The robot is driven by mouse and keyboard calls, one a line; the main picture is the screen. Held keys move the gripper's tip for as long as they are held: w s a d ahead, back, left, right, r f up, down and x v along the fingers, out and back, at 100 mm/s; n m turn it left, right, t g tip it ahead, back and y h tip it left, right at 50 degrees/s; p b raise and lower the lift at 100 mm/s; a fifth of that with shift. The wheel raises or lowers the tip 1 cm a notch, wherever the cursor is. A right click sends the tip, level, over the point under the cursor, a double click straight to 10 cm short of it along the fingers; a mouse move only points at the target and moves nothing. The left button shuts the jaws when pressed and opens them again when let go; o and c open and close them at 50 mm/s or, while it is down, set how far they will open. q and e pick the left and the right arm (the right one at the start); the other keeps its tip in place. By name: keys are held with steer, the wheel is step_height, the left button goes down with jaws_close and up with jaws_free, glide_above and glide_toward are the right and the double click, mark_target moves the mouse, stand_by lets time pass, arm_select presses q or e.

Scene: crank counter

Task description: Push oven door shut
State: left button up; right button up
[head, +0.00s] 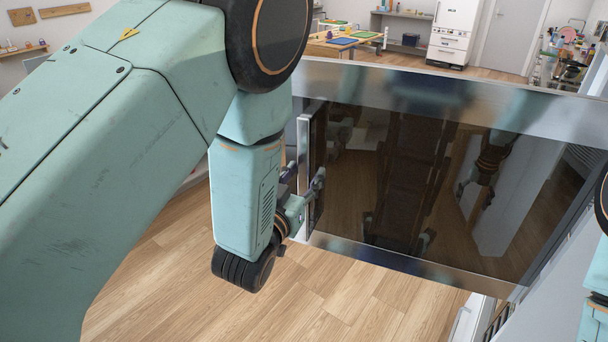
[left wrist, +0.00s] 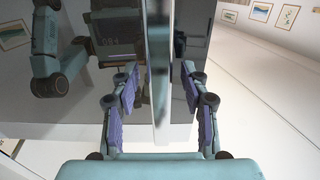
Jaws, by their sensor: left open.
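The oven door (head: 440,170) stands open in the head view, a large dark glass panel with a steel frame; my body is mirrored in it. A pale upright bar (head: 304,180), seemingly its handle, runs along its left side. My left gripper (head: 303,188) is open at that bar. In the left wrist view, the bar (left wrist: 158,60) stands between the spread fingers of my left gripper (left wrist: 160,100), with gaps on both sides. The fingers partly cover the door (left wrist: 100,100). Whether any part touches the door is unclear. My right gripper is not directly visible.
Bare wooden floor (head: 330,285) lies below the door. White cabinet fronts (head: 560,260) are at the right, beside part of my right arm. A table with coloured trays (head: 335,45), a white appliance (head: 453,30) and shelves stand far back.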

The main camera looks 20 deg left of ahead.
arm_select(q)
steer(key=shift+w, duration=0.35)
jaws_close()
stand_by(0.3)
stand_by(0.4)
